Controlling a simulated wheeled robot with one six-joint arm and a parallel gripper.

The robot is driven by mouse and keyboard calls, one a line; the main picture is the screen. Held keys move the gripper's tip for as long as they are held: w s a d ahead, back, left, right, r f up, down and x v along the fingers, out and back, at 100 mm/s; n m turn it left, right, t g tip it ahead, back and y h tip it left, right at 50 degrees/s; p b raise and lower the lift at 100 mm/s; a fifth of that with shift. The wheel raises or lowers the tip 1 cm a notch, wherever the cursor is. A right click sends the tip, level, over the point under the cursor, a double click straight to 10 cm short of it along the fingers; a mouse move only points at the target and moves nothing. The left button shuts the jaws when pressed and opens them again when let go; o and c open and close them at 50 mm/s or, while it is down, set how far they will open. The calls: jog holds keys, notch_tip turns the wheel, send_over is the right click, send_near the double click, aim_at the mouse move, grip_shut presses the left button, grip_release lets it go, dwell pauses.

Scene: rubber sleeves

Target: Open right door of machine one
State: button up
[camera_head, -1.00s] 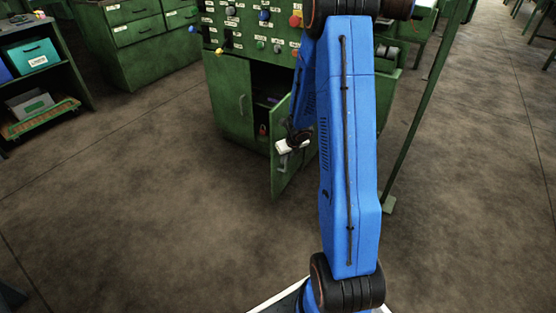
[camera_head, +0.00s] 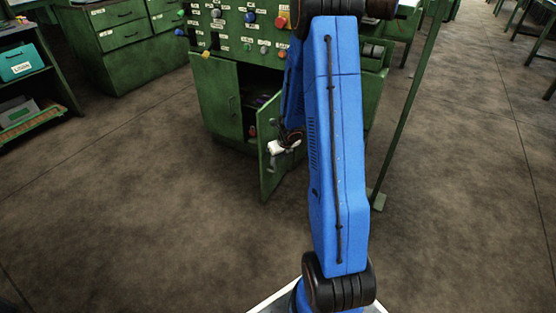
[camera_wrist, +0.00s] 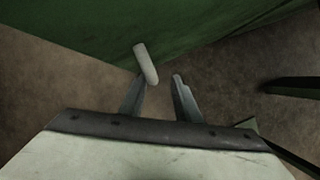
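Machine one is a green cabinet with a control panel (camera_head: 225,30). Its right door (camera_head: 268,170) stands open, swung out toward me, with dark interior showing behind it. The left door (camera_head: 215,98) is shut. In the wrist view my gripper's two fingers (camera_wrist: 160,90) are apart. A pale rod-like handle (camera_wrist: 146,62) shows at the left finger's tip, before a green door surface (camera_wrist: 190,25). I cannot tell whether they touch.
A thin green post (camera_head: 405,105) with a foot on the floor stands right of the machine. Green drawer cabinets (camera_head: 125,35) stand at the back left, and a shelf with bins (camera_head: 22,60) at the far left. The floor before the door is clear.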

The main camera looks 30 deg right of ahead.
jog(key=shift+a, duration=0.1)
jog(key=v, duration=1.7)
jog(key=shift+r, duration=0.2)
dwell(0.6)
